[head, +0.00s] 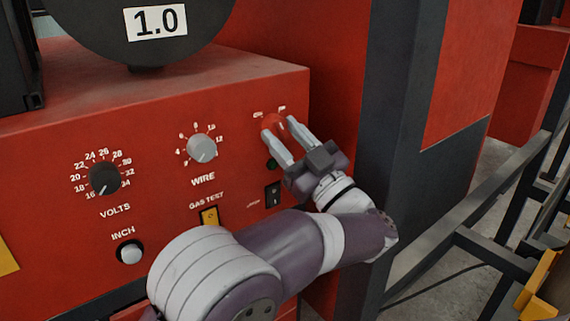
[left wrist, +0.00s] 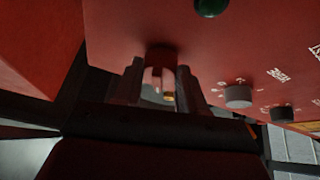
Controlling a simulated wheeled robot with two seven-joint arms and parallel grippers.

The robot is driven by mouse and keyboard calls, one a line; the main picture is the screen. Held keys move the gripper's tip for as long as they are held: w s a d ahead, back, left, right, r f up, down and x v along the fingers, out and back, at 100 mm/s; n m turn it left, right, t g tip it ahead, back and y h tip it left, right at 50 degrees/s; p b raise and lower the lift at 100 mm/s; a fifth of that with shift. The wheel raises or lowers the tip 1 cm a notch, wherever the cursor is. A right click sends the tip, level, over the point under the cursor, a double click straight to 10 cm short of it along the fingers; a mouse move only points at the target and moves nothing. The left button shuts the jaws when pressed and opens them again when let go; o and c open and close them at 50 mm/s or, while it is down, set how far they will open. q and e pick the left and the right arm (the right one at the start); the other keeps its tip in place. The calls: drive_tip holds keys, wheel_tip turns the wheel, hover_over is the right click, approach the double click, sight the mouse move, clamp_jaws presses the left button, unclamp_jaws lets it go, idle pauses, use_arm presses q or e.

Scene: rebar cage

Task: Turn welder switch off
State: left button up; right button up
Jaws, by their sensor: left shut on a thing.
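The welder (head: 110,90) is a red box with a control panel facing me. The red rotary switch (head: 274,121) is at the panel's top right, with two small white labels above it that I cannot read. My left gripper (head: 279,129) reaches it from the lower right, with one finger on each side, shut on the switch. In the left wrist view, the switch (left wrist: 160,58) shows between the two fingers (left wrist: 161,88). The fingers partly hide it, so its exact angle is unclear. My right gripper is not in view.
A green light (head: 271,164) and a black rocker switch (head: 272,194) sit below the red switch. A dark post (head: 400,130) stands close on the right.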

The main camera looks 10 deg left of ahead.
use_arm(q)
drive_tip(key=shift+r+n+g+y+b, duration=0.1)
drive_tip(key=shift+n+g+y+b, duration=0.3)
drive_tip(key=shift+n+g+b, duration=0.9)
drive_tip(key=shift+n, duration=0.5)
drive_tip(key=shift+r, duration=0.1)
drive_tip(key=o, duration=0.8)
drive_tip(key=shift+o, duration=1.3)
drive_tip(key=shift+w, duration=0.2)
drive_tip(key=shift+t, duration=0.3)
